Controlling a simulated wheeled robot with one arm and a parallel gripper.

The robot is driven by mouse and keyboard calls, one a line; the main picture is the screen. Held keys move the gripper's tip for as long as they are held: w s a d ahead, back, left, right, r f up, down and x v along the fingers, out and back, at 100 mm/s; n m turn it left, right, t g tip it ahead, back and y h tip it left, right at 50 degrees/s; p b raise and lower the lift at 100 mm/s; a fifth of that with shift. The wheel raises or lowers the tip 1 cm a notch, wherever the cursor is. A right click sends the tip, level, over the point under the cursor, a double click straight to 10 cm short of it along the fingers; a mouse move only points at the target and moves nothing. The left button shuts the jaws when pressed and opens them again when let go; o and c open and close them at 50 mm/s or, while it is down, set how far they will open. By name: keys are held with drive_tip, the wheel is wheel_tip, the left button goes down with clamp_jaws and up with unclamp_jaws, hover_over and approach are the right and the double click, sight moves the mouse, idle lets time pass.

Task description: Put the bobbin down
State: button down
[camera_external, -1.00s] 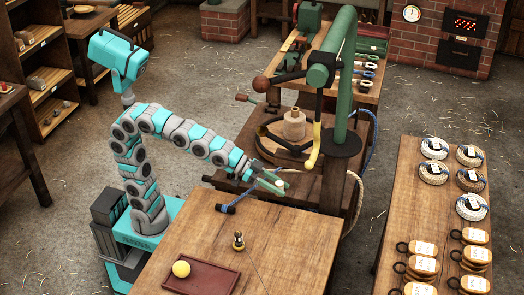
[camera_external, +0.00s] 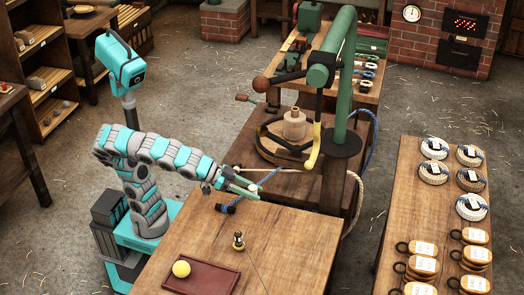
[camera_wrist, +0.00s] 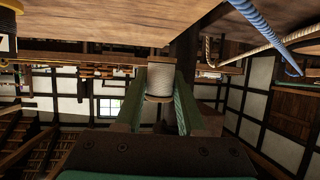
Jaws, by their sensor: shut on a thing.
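My gripper (camera_external: 246,188) is shut on a small whitish bobbin (camera_wrist: 158,83). In the wrist view the bobbin sits upright between the two green fingers, near their tips. In the outside view the bobbin is a small pale spot (camera_external: 254,187) at the fingers, mostly hidden by them. The gripper is near the back left edge of the front wooden table (camera_external: 300,225). I cannot tell its exact height above the wood.
A brass piece (camera_external: 238,241) and a red tray (camera_external: 203,278) with a yellow ball (camera_external: 181,268) are in front. The machine's turntable (camera_external: 268,150) holds a pale spool (camera_external: 294,124). The table's right half looks clear.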

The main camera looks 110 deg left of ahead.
drive_tip(key=shift+s+d+r+n+y, duration=0.2)
drive_tip(key=shift+s+d+n+y, duration=0.2)
drive_tip(key=shift+s+d, duration=0.6)
drive_tip(key=w+d, duration=0.1)
drive_tip(key=w, duration=0.3)
drive_tip(key=w+d, duration=0.1)
drive_tip(key=w, duration=0.4)
drive_tip(key=w+d+f+p, duration=0.1)
drive_tip(key=w, duration=0.4)
drive_tip(key=shift+f, duration=0.1)
drive_tip(key=shift+w+d+f, duration=0.1)
drive_tip(key=shift+w+f, duration=0.05)
drive_tip(key=shift+w, duration=0.5)
drive_tip(key=shift+f, duration=1.75)
drive_tip(key=shift+f, duration=0.1)
